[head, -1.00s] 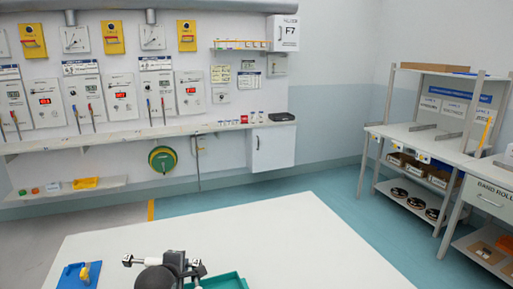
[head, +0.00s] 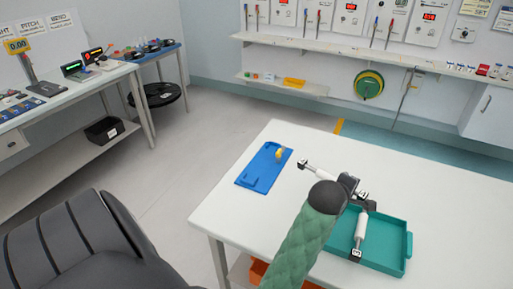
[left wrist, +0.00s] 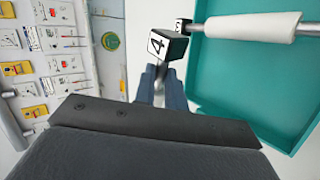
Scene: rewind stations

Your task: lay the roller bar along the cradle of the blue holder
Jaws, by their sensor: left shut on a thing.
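The blue holder (head: 258,174) lies flat on the white table, with a small yellow part (head: 281,154) at its right edge. My left gripper (head: 349,187) is right of the holder, over the far side of a teal tray (head: 393,262). It is shut on a roller bar (head: 318,171) with a white sleeve and marked end cubes; the bar points toward the holder and is apart from it. In the left wrist view, my fingers (left wrist: 161,75) are at an end cube (left wrist: 166,44) marked 4, and the bar behind is hidden. My right gripper is not in view.
A second white roller (head: 361,232) lies in the teal tray; it also shows in the left wrist view (left wrist: 245,27). The table (head: 235,211) is bare around the holder. An orange bin (head: 257,273) is under the table. A side bench (head: 75,90) stands at left.

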